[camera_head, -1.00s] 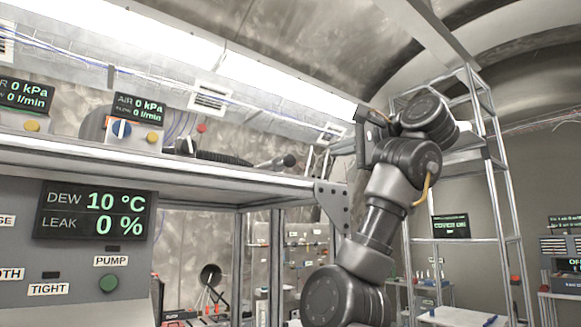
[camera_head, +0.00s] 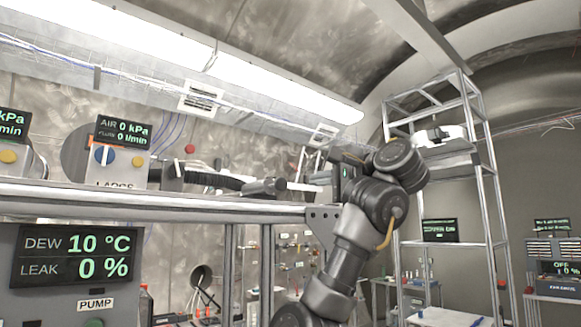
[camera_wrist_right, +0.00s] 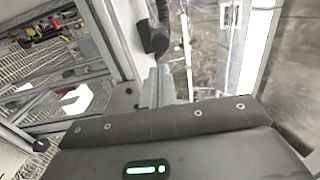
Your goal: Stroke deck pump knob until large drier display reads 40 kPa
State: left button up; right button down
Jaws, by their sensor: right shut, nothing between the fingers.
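The large drier display (camera_head: 123,132) reads AIR 0 kPa and FLOW 0 l/min, above a blue knob and a yellow knob. To its right a dark deck pump (camera_head: 210,180) lies along the shelf, with a black knob (camera_head: 268,186) at its right end. The knob also shows in the right wrist view (camera_wrist_right: 153,38). My right gripper (camera_head: 294,186) is shut and empty, its pale fingers pointing left at the knob's end. In the right wrist view the fingertips (camera_wrist_right: 157,72) lie close to the knob; contact is unclear. My left gripper is not in view.
The shelf edge (camera_head: 150,204) runs under the pump and the right gripper, with a bracket (camera_head: 322,222) at its end. A lower panel display (camera_head: 73,256) reads DEW 10 °C and LEAK 0 %. A metal rack (camera_head: 470,190) stands to the right.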

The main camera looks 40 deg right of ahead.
aim_at(283, 185)
jog(key=w+p, duration=0.2)
jog(key=w, duration=0.1)
jog(key=w+p, duration=0.5)
jog(key=shift+w+r, duration=0.25)
jog(key=shift+w, duration=0.1)
jog(key=shift+w+p, duration=0.4)
jog(key=shift+w, duration=0.1)
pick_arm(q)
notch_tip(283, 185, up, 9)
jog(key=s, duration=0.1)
pick_arm(e)
jog(key=shift+w+f, duration=0.1)
jog(key=shift+f, duration=0.05)
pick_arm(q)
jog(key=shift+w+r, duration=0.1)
pick_arm(e)
jog(key=shift+w, duration=1.6)
